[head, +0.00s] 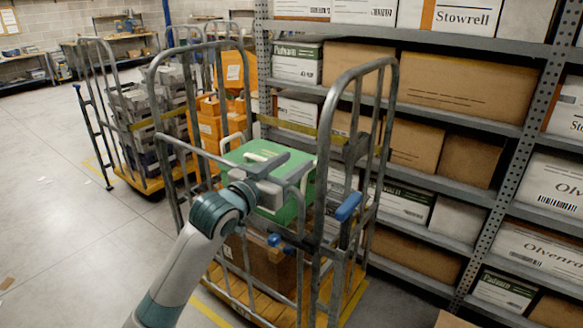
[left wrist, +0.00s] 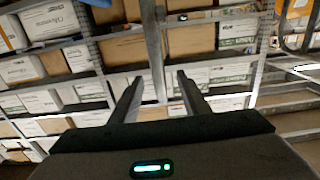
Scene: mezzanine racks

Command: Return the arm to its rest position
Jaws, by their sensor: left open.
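My left arm reaches up from the bottom of the head view, and its gripper (head: 285,168) is over the near roll cage (head: 328,150). I cannot tell whether the gripper touches the case. My right gripper is in neither view.
Cage bars surround the gripper closely. A cardboard box (head: 262,262) is low in the cage. A loaded shelf rack (head: 452,115) stands to the right and fills the wrist view's background. Another cage (head: 98,85) with grey crates stands behind left. The floor (head: 60,220) at left is mostly clear.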

